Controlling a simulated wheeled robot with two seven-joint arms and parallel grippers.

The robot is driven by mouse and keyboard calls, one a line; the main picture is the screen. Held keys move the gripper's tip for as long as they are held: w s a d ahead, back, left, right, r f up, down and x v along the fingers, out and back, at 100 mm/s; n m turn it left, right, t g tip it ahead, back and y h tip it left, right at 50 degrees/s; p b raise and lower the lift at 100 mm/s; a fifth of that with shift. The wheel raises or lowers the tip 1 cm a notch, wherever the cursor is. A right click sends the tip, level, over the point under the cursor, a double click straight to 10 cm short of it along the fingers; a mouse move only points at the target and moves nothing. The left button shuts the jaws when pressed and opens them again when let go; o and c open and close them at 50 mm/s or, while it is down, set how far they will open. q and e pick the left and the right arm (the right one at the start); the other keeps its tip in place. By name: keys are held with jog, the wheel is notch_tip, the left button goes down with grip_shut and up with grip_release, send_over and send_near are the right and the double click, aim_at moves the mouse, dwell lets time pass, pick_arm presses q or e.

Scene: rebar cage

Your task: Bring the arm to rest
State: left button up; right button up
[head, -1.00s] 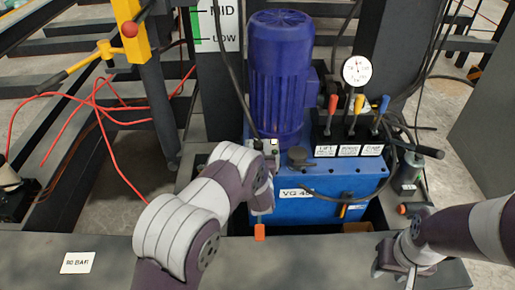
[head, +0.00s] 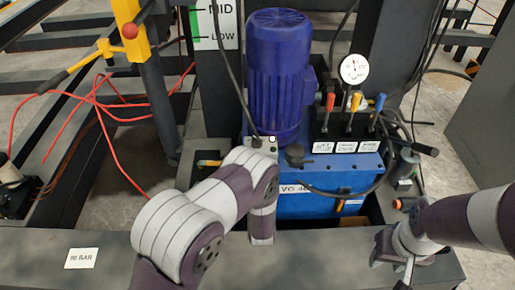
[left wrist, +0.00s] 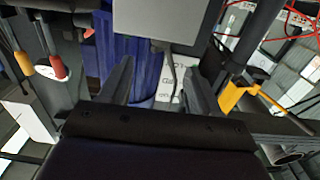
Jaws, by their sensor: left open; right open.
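My left arm (head: 185,228) rises from the bottom of the head view and bends in front of the blue power unit (head: 300,206). Its gripper cannot be made out there. In the left wrist view my left gripper (left wrist: 160,78) is open with nothing between its fingers; the blue motor (left wrist: 142,55) and a grey panel (left wrist: 165,18) lie beyond them. My right gripper (head: 392,262) is open at the lower right of the head view, above the dark front beam; I see nothing held in it.
The blue motor (head: 276,72) stands on the power unit beside red, yellow and blue levers (head: 352,108) and a round gauge (head: 354,69). A yellow post with a handle (head: 130,28) and loose red hoses (head: 100,112) are at left. A "90 BAR" card (head: 82,258) lies on the front beam.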

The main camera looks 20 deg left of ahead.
pick_arm(q)
jog(key=v, duration=0.3)
dwell(0.4)
